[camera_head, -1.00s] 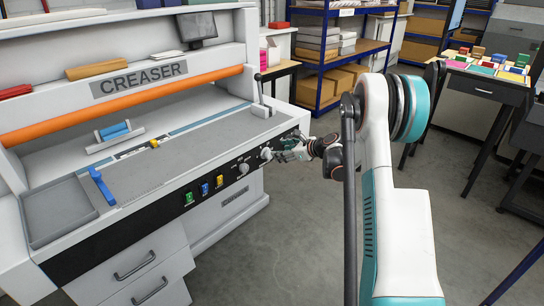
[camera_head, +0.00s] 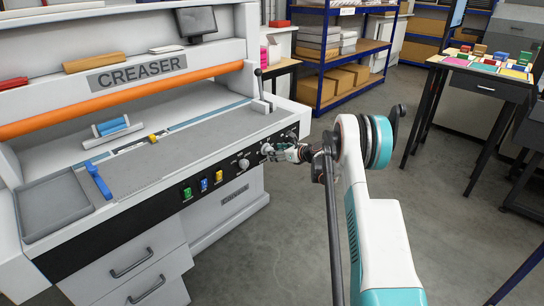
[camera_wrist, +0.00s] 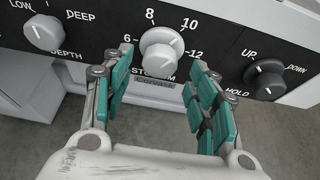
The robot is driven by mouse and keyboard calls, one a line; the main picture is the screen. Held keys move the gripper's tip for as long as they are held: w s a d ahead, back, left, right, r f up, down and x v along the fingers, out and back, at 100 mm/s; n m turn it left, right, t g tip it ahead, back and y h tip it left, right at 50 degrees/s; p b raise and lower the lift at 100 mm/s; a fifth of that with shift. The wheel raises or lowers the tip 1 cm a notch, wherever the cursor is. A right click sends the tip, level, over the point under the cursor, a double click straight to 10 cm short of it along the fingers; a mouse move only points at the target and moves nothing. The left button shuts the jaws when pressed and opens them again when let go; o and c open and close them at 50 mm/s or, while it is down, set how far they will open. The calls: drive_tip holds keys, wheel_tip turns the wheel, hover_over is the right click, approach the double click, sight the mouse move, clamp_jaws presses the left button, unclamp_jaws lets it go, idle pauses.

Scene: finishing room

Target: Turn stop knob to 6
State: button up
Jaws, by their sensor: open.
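The stop knob (camera_wrist: 162,48) is a light grey round dial on the creaser's black front panel. The numbers 6, 8, 10 and 12 stand around it, with a partly hidden STOP MM label below. Its pointer mark seems to lean to the upper right, but I cannot read its exact setting. My gripper (camera_wrist: 160,66) is open, with one teal-padded finger at each side of the knob and gaps showing between pads and knob. In the head view my gripper (camera_head: 288,152) is at the right part of the creaser panel (camera_head: 130,218), and partly hides the knob there.
The depth knob (camera_wrist: 44,32) is left of the stop knob, and a black UP/DOWN/HOLD knob (camera_wrist: 265,78) is to the right. Green (camera_head: 187,192), blue (camera_head: 204,185) and yellow (camera_head: 219,177) switches are further left. The floor (camera_head: 270,245) before the creaser is clear.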

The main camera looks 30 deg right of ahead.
drive_tip(key=x, duration=0.3)
drive_tip(key=shift+w+a+b, duration=0.1)
drive_tip(key=shift+w+b, duration=0.05)
drive_tip(key=shift+b, duration=0.25)
drive_tip(key=c, duration=1.1)
drive_tip(key=shift+o, duration=0.2)
